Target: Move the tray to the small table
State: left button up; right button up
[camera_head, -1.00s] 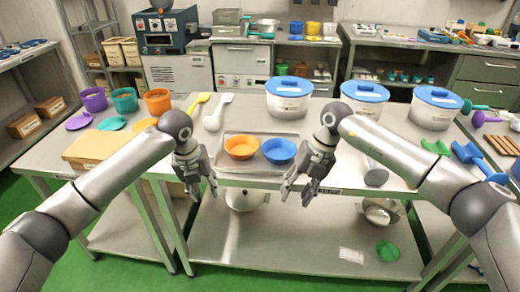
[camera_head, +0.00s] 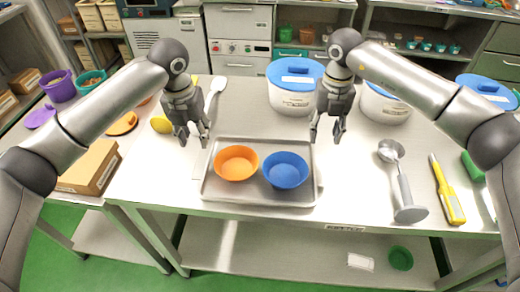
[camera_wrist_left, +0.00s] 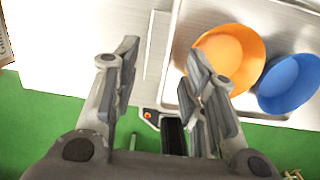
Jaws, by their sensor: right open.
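The metal tray (camera_head: 257,199) lies flat on the steel table near its front edge. It holds an orange bowl (camera_head: 236,163) at left and a blue bowl (camera_head: 286,170) at right. Both bowls also show in the left wrist view, the orange one (camera_wrist_left: 236,52) beside my finger and the blue one (camera_wrist_left: 289,83) at the right edge. My left gripper (camera_head: 193,140) is open and empty, above the tray's left side. My right gripper (camera_head: 327,138) is open and empty, above the tray's right side. Neither appears to touch the tray. I cannot identify the small table for certain.
White tubs with blue lids (camera_head: 294,87) stand behind the tray. A metal scoop (camera_head: 404,190) and a yellow tool (camera_head: 447,189) lie to the right. A cardboard box (camera_head: 92,167) sits at left. Green floor (camera_head: 60,240) lies in front.

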aim_at(202, 161)
pick_arm(q)
notch_tip(202, 161, down, 10)
jog(key=shift+f, duration=0.1)
pick_arm(e)
jog(key=f, duration=0.3)
jog(key=s+f, duration=0.1)
jog(key=f, duration=0.6)
jog(key=shift+s, duration=0.15)
pick_arm(q)
jog(key=c, duration=0.8)
pick_arm(e)
jog(key=c, duration=0.8)
pick_arm(q)
grip_shut()
pick_arm(e)
grip_shut()
pick_arm(q)
jog(key=shift+d, duration=0.1)
